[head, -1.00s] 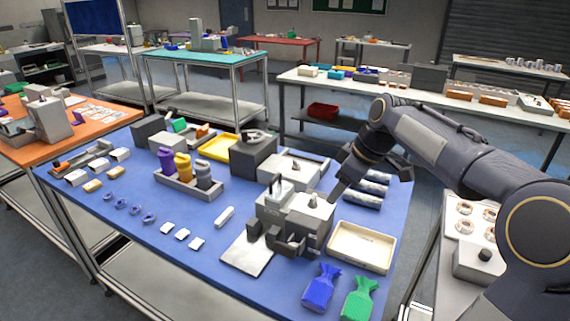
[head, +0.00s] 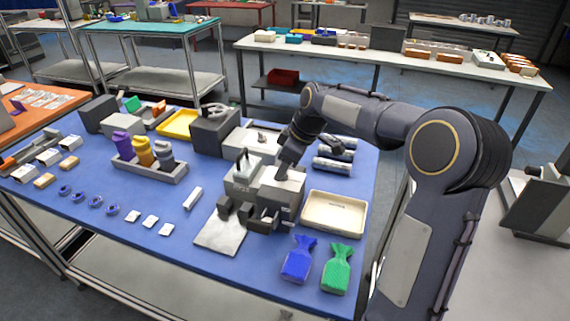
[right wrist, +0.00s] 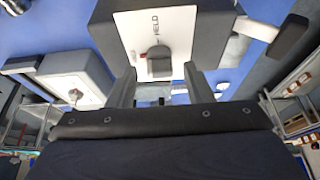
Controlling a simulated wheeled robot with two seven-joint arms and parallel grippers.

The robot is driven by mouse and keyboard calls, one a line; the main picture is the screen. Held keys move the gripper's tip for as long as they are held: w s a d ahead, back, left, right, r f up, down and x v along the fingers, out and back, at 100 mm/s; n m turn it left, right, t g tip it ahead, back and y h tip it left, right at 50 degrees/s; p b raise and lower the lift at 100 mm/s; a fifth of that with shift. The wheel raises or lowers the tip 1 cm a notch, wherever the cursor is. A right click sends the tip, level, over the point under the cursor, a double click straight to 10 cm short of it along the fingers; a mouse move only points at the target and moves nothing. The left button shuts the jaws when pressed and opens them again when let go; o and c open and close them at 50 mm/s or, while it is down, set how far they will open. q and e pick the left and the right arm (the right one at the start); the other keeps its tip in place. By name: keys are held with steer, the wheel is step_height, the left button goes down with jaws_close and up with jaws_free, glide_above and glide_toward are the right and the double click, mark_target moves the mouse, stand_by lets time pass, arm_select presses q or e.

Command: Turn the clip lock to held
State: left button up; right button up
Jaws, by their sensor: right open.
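The clip lock is a small dark grey knob (right wrist: 159,62) on a white plate marked HELD in the right wrist view. A small red mark shows at the knob's left. The plate tops a dark grey block (right wrist: 212,42), part of the grey station (head: 290,188) on the blue table. My right gripper (right wrist: 160,82) is open, its two fingers apart, one to each side of the knob and slightly below it in the picture. I cannot tell whether they touch it. In the head view, my right gripper (head: 283,165) hides the knob. My left gripper is not in view.
A cream tray (head: 335,213) lies right of the station, with blue (head: 298,262) and green (head: 337,270) bags in front. A flat metal plate (head: 218,238) lies front-left. A holder with coloured bottles (head: 150,168) stands further left.

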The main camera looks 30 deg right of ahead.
steer(key=c, duration=1)
steer(key=shift+m, duration=0.4)
steer(key=m+h+b, duration=0.1)
steer(key=m, duration=0.1)
steer(key=shift+a+m+t, duration=0.15)
steer(key=shift+m+t, duration=0.25)
steer(key=m+h, duration=0.2)
steer(key=m, duration=0.3)
steer(key=shift+a, duration=0.15)
steer(key=m+h+b, duration=0.1)
steer(key=m+h, duration=0.1)
steer(key=m, duration=0.3)
steer(key=shift+a, duration=0.1)
steer(key=shift+m+g+h+b, duration=0.4)
steer(key=shift+m+g+h, duration=0.25)
steer(key=shift+m, duration=1.55)
